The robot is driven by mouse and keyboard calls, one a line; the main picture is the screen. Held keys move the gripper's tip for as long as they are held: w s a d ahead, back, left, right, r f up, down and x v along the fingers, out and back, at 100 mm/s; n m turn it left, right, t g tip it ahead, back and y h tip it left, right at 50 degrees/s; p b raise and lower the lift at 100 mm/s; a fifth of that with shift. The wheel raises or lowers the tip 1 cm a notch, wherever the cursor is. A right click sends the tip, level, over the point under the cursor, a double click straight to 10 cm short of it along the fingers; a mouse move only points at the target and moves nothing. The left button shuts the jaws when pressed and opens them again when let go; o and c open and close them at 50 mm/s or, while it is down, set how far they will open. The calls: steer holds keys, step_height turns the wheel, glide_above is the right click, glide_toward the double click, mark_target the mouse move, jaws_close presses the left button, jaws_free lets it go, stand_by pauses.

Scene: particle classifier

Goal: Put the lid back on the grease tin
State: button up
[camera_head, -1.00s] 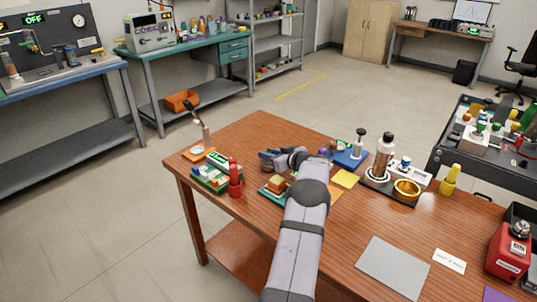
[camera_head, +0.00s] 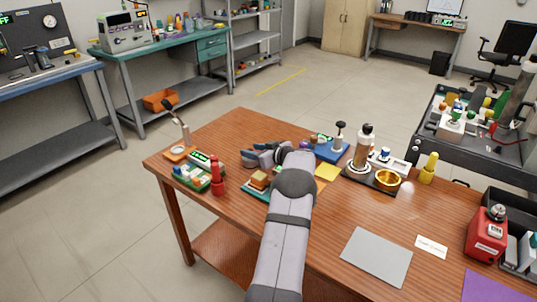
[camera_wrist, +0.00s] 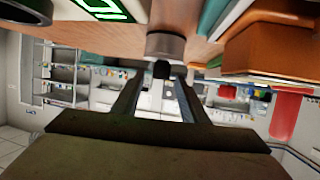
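My gripper (camera_head: 250,157) is low over the table's far left part, with the forearm reaching in from the front. In the wrist view its two fingers (camera_wrist: 160,80) are apart. Beyond them, roughly in line with the gap, is a short grey cylinder (camera_wrist: 166,45) with a black knob (camera_wrist: 161,69); I cannot tell whether it is the tin's lid. The fingers do not appear closed on it. An open gold round tin (camera_head: 387,180), possibly the grease tin, stands on a dark tray right of my arm, well away from my gripper.
Left of my gripper are a red bottle (camera_head: 217,178) and a green board (camera_head: 190,178). A brown block (camera_head: 260,180) is close by. A grey mat (camera_head: 376,257) lies bare at the front right.

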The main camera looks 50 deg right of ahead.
steer(key=v, duration=1)
steer(key=shift+a, duration=0.1)
steer(key=w+a+r+h, duration=0.2)
steer(key=w+a+r, duration=0.45)
steer(key=w, duration=0.45)
steer(key=w+a+f+m+g, duration=0.1)
steer(key=a+g, duration=0.1)
steer(key=a, duration=0.5)
steer(key=w+a+f+g, duration=0.1)
steer(key=w+a+f, duration=0.1)
steer(key=a, duration=0.5)
steer(key=s+a+f+n+g+y, duration=0.1)
steer(key=s+a+f+g, duration=0.3)
steer(key=a, duration=0.5)
steer(key=s+a+f+g+y, duration=0.1)
steer(key=s+a+f+g, duration=0.15)
steer(key=s+a, duration=0.55)
steer(key=s+a+f+n+g+y, duration=0.1)
steer(key=s+a+f+g, duration=0.15)
steer(key=s+a, duration=0.6)
steer(key=s+a+f+n+g+y, duration=0.1)
steer(key=s+a+f+g+y, duration=0.15)
steer(key=s+a, duration=0.6)
step_height(320, 180, up, 17)
steer(key=d+p, duration=0.1)
steer(key=p, duration=1.6)
steer(key=shift+w+t+h, duration=0.25)
steer(key=shift+t+h, duration=0.1)
steer(key=shift+h, duration=0.1)
